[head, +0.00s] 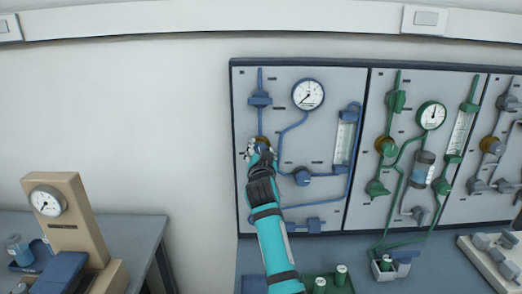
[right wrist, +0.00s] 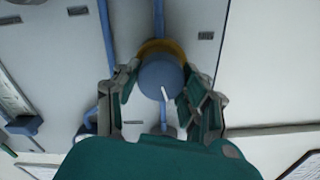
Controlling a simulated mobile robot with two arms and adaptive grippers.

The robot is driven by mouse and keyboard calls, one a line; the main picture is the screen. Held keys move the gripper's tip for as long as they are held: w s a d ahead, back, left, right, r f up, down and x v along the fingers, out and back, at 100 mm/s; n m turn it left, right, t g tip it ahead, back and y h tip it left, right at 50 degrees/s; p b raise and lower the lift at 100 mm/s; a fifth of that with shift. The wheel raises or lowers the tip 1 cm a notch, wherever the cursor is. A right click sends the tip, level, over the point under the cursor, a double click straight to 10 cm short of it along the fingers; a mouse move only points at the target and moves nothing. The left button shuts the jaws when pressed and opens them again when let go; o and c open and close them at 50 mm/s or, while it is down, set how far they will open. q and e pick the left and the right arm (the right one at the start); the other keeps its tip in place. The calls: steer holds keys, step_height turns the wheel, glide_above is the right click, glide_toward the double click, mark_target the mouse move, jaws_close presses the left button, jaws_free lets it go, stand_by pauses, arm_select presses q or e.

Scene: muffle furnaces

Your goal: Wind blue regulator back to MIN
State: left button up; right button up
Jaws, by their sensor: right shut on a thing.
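The blue regulator (right wrist: 160,78) is a round blue knob with a white pointer line and a brass-yellow body behind it, fixed on the blue panel section. My right gripper (right wrist: 163,95) has its fingers on either side of this knob and is shut on it. In the head view my right gripper (head: 261,150) covers most of the regulator, and a bit of its brass body (head: 263,140) shows above. A round white gauge (head: 308,94) on the blue line sits up and right of it. MIN lettering cannot be read. My left gripper is not in view.
A lower blue valve (head: 302,176) and a flow tube (head: 345,138) are right of my gripper. The green panel section (head: 410,130) stands further right. A beige gauge stand (head: 75,225) is on the left bench.

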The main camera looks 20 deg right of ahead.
steer(key=n+p, duration=0.1)
steer(key=n, duration=0.2)
steer(key=shift+a+r+n, duration=0.1)
steer(key=shift+r+n, duration=0.05)
steer(key=shift+n, duration=0.25)
steer(key=n+p, duration=0.1)
steer(key=n, duration=0.2)
steer(key=shift+n, duration=0.3)
steer(key=n+p, duration=0.1)
steer(key=n, duration=0.2)
steer(key=shift+a+n+p, duration=0.1)
steer(key=shift+n+p, duration=0.9)
steer(key=shift+n, duration=1.2)
steer(key=shift+w, duration=0.1)
steer(key=o, duration=1.2)
steer(key=shift+a, duration=0.1)
steer(key=shift+f, duration=0.2)
